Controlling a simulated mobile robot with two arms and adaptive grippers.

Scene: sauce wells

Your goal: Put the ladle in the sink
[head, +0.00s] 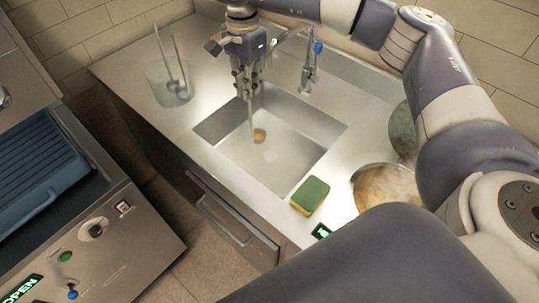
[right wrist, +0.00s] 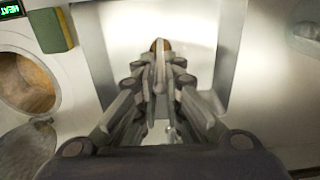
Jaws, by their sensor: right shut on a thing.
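The ladle (head: 260,135) hangs from my right gripper (head: 248,88) over the sink (head: 290,165). Its thin grey handle points down and its small brownish bowl end is lowest, within the basin's outline. I cannot tell whether the bowl touches the basin floor. In the right wrist view, my right gripper (right wrist: 160,80) is closed around the handle, and the brown bowl end of the ladle (right wrist: 160,45) shows just beyond the fingertips against the bright sink (right wrist: 205,40). My left gripper is not in view.
A faucet (head: 309,68) stands behind the sink. A clear container (head: 170,88) with upright utensils is to the left. A green and yellow sponge (head: 310,194) and a round well of brownish sauce (head: 384,185) are to the right. A dark greenish round lid (head: 402,130) stands beyond the well.

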